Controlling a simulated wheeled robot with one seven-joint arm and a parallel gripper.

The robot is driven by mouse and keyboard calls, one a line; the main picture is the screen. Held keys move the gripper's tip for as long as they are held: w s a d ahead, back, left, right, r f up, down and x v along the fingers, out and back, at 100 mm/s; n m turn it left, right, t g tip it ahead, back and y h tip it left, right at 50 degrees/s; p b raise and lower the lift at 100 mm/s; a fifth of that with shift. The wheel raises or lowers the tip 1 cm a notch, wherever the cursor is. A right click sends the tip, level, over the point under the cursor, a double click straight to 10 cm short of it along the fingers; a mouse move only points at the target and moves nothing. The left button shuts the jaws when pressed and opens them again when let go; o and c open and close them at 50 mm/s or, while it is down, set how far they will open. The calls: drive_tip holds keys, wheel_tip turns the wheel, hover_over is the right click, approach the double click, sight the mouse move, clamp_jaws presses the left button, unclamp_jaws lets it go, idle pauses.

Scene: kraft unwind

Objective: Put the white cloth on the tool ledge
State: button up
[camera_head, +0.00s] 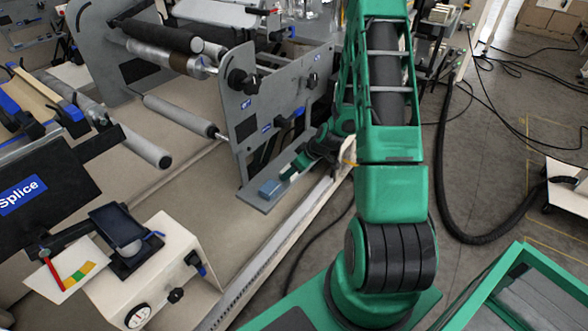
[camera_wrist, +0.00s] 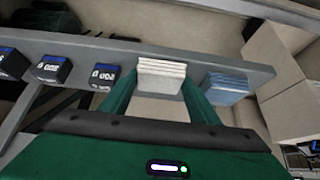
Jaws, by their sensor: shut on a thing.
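The white cloth (camera_wrist: 161,75) is a folded stack in the wrist view, between the two green fingers of my gripper (camera_wrist: 160,85). The gripper is shut on it. The grey tool ledge (camera_wrist: 112,50) runs across the wrist view, and the cloth appears at or over it; I cannot tell whether it touches. In the head view the ledge (camera_head: 252,201) juts from the machine's side, and my gripper (camera_head: 292,172) is over it, low and partly hidden.
A folded blue cloth (camera_wrist: 226,86) lies on the ledge right of the white one, also showing in the head view (camera_head: 270,188). Several black, blue-topped blocks, one of them here (camera_wrist: 105,76), stand to the left. Machine plates (camera_head: 275,105) rise close behind the ledge.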

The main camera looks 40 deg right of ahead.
drive_tip(key=o, duration=1)
drive_tip(key=s+a+r+m+g+h, duration=0.1)
drive_tip(key=s+r+m+g, duration=0.1)
drive_tip(key=s+r, duration=0.8)
drive_tip(key=s+a+r+m+g+h, duration=0.1)
drive_tip(key=s+r, duration=0.6)
drive_tip(key=r, duration=0.5)
drive_tip(key=s+a+r+m+g, duration=0.1)
drive_tip(key=s+r+m, duration=0.1)
drive_tip(key=s, duration=0.3)
drive_tip(key=s+a+r+m+g, duration=0.1)
drive_tip(key=s+r+m, duration=0.2)
drive_tip(key=s, duration=0.3)
drive_tip(key=s+a+r+m+g, duration=0.1)
drive_tip(key=s+r+m, duration=0.1)
drive_tip(key=s+r, duration=0.2)
drive_tip(key=shift+s+r, duration=0.35)
drive_tip(key=shift+s, duration=0.45)
